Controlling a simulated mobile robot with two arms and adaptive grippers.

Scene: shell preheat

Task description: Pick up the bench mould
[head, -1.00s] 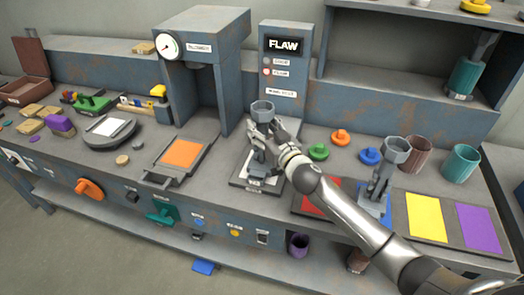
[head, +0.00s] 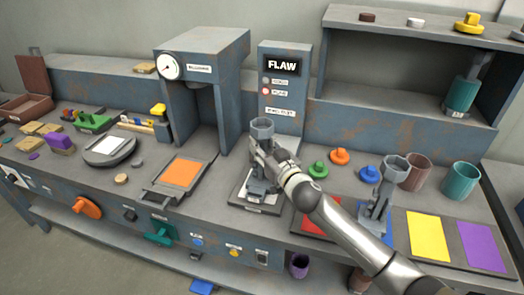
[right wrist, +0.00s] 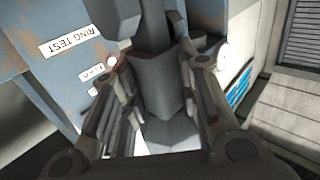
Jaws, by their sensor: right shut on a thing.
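The bench mould is a grey upright piece with a hexagonal cup (head: 262,128) on top. It stands over the small plate (head: 243,198) in front of the FLAW panel. My right gripper (head: 262,153) is shut around its stem below the cup. In the right wrist view the grey stem (right wrist: 156,85) fills the space between my two fingers (right wrist: 157,105). The mould looks upright; I cannot tell whether its foot touches the plate. A similar grey piece (head: 380,195) stands on the blue mat to the right. My left gripper is out of view.
The FLAW panel (head: 283,90) rises close behind the mould, with the gauge press (head: 202,60) to its left. Green (head: 318,170), orange (head: 340,157) and blue (head: 369,174) knobs stand to the right. An orange tray (head: 180,173) lies to the left.

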